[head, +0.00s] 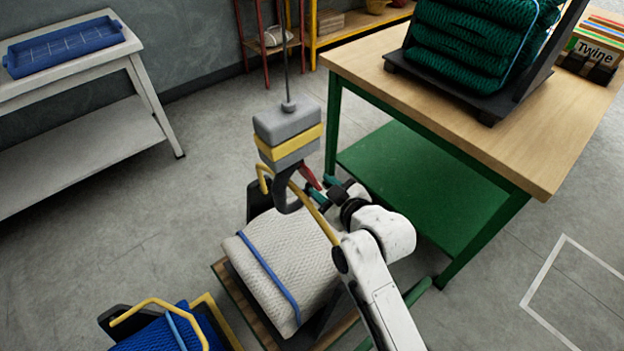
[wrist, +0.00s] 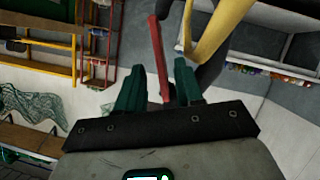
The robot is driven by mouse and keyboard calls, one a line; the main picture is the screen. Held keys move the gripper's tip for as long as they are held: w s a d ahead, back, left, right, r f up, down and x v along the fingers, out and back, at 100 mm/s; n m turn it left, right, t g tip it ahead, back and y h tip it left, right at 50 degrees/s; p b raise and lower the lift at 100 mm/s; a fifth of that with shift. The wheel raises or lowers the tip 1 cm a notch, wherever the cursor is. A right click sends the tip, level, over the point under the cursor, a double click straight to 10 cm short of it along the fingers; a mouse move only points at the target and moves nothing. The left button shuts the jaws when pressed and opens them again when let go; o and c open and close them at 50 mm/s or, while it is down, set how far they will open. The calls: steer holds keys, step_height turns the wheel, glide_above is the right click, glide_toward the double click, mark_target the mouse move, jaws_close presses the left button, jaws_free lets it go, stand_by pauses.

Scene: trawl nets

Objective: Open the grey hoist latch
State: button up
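The grey hoist block (head: 287,130) with a yellow band hangs on a cable. Its dark grey hook (head: 282,190) points down, and a yellow bar (head: 312,208) passes at the hook. A red latch lever (head: 308,176) slants down from the block towards my gripper (head: 322,190). In the wrist view the red lever (wrist: 158,60) reaches in between the two green fingers of my gripper (wrist: 159,82).
A white net bundle (head: 285,262) with a blue strap sits below the hook. A blue bundle (head: 165,333) is at bottom left. A wooden-topped green table (head: 440,125) with green nets (head: 470,45) stands right. A grey bench (head: 75,65) holds a blue tray (head: 65,47).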

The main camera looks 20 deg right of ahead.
mark_target(316, 182)
steer(key=shift+x, duration=2.6)
jaws_close()
